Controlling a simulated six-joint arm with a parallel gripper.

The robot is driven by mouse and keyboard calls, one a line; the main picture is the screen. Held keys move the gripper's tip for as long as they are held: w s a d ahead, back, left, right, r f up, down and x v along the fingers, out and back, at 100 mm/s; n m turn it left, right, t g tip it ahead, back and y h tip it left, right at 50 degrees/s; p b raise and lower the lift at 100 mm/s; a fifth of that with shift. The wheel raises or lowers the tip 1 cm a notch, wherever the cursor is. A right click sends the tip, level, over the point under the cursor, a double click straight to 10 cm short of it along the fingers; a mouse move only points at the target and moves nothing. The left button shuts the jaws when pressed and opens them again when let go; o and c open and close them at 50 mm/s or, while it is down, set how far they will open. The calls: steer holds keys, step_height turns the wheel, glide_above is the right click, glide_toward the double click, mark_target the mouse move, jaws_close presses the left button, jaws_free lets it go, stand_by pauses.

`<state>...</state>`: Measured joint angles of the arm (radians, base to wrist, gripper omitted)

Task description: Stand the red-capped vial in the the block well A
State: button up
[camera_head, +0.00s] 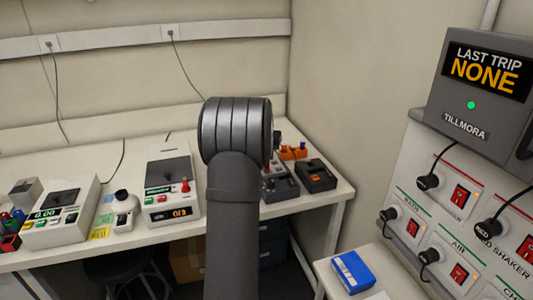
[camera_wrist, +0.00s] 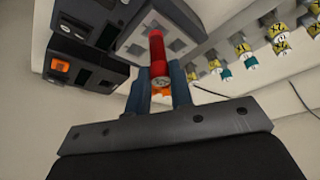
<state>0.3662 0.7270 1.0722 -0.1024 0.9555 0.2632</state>
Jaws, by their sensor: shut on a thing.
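In the wrist view, my gripper (camera_wrist: 159,76) has its two blue-grey fingers shut on the red-capped vial (camera_wrist: 157,52). The vial shows as a red cylinder with a grey end, sticking out beyond the fingers. A pale grey block (camera_wrist: 181,24) with dark square wells lies behind the vial in this view. I cannot read any well letters, and I cannot tell whether the vial touches the block. In the head view my arm hides my gripper and the vial.
Dark boxes (camera_wrist: 75,48) adjoin the block in the wrist view; one has an orange square. In the head view, bench instruments (camera_head: 168,190) stand left of my arm, and a dark unit (camera_head: 316,176) stands right.

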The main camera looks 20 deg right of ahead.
steer(key=shift+f, duration=1)
stand_by(0.7)
steer(key=shift+f, duration=0.75)
steer(key=o, duration=1)
steer(key=shift+r, duration=3.5)
steer(key=shift+f, duration=0.15)
